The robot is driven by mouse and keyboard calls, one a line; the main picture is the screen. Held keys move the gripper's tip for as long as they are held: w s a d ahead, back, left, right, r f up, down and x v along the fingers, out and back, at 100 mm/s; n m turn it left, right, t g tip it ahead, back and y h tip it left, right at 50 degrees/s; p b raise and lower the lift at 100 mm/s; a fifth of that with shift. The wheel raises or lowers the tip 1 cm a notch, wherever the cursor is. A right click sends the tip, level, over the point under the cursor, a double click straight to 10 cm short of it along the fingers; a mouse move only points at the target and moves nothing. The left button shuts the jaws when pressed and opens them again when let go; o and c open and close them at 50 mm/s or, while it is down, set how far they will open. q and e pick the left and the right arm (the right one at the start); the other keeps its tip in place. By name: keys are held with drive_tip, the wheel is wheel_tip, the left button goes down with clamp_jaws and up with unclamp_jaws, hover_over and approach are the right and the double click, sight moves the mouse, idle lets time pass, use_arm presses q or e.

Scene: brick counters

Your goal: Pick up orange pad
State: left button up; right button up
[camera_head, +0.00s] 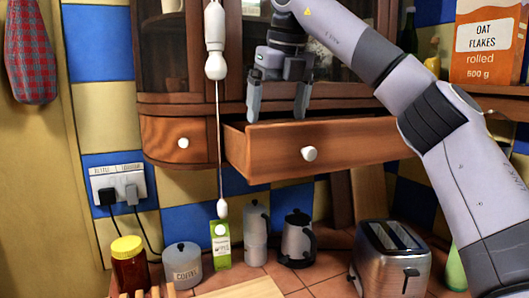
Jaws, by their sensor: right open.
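No orange pad shows in the head view. My right gripper (278,108) hangs fingers down at the pulled-out wooden drawer (262,150). Its two fingers are spread apart with nothing between them. The fingertips are near the level of the drawer's upper edge. The inside of the drawer is mostly hidden by its front panel, so I cannot tell what lies in it. My left gripper is not in view.
A white pull cord (215,45) hangs left of the gripper. Below are a toaster (385,262), kettle (298,240), canister (182,265) and jar (129,268). An oat flakes box (487,45) stands upper right. A red checked cloth item (30,55) hangs upper left.

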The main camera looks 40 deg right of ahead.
drive_tip(key=shift+w+d+f, duration=0.1)
drive_tip(key=shift+d+f, duration=0.1)
drive_tip(key=shift+f, duration=0.05)
drive_tip(key=shift+x, duration=3.7)
drive_tip(key=shift+d, duration=0.15)
drive_tip(key=c, duration=1.1)
